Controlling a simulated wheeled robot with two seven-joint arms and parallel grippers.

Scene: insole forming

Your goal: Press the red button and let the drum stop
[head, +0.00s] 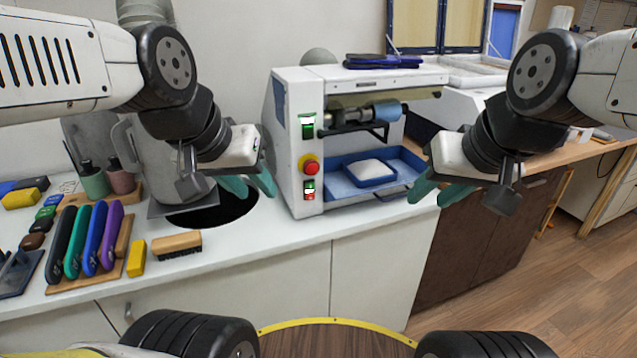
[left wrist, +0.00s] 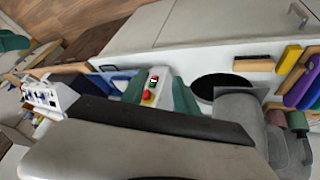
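A white machine (head: 284,145) stands on the counter, with a round red button (head: 311,167) in a yellow ring on its front panel. The button also shows in the left wrist view (left wrist: 148,98), between my finger lines. The drum (head: 384,111), a roller with a blue covering, sits in the machine's upper opening; I cannot tell whether it turns. My left gripper (head: 251,185) is open and empty, left of the machine and apart from the button. My right gripper (head: 438,191) is open and empty, in front of the machine's right side.
A blue tray (head: 335,189) with a pale pad lies in the machine's lower opening. Left of the machine are a round dark hole (head: 222,211) in the counter, a brush (head: 177,244) and several coloured tools. Open floor lies at right.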

